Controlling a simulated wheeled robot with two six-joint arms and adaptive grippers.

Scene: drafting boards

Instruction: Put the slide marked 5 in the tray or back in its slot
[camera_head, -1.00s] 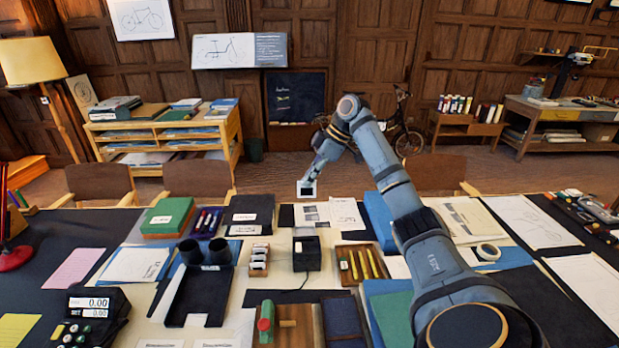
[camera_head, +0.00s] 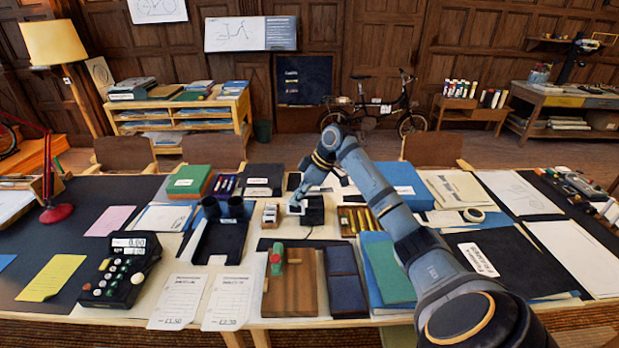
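My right gripper (camera_head: 301,198) reaches in from the right and is small in the head view. At its tip is a small pale square (camera_head: 295,208), apparently a slide, and the fingers look shut on it. Its marking is too small to read. It is at the left side of a small black box (camera_head: 314,211); I cannot tell whether they touch. Just left is a small rack (camera_head: 270,214) with pale-labelled pieces. I cannot tell which container is the slide's tray. My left gripper is out of view.
A black tray-like stand (camera_head: 219,244) with two dark cylinders is left of the rack. A wooden tray (camera_head: 347,225) of yellow sticks is right of the box. A wooden board (camera_head: 291,297) with a green-and-red object and a dark blue book (camera_head: 344,283) lie nearer.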

